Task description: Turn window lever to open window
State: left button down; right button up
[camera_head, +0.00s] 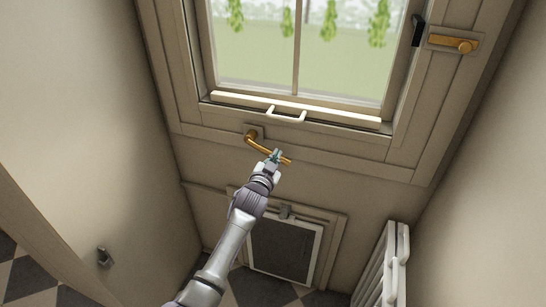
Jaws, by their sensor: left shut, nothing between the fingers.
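Part of the lever is hidden behind the gripper. A second brass lever (455,43) sits on the frame to the right of the window. My right gripper is not in view.
A white handle (286,114) sits on the window's lower rail. A small framed flap (284,246) is low in the wall. A white radiator (384,270) stands at the lower right. Plain walls close in on both sides.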

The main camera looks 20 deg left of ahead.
pick_arm(q)
jog(key=a+f+m+b, duration=0.9)
jog(key=a+m+b, duration=0.1)
jog(key=m, duration=0.6)
jog(key=shift+w+a+t+y, duration=0.15)
jog(key=shift+w+t+y, duration=0.15)
jog(key=shift+w+y, duration=0.1)
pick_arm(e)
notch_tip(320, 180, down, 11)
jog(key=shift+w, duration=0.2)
pick_arm(q)
jog(key=shift+s, duration=0.15)
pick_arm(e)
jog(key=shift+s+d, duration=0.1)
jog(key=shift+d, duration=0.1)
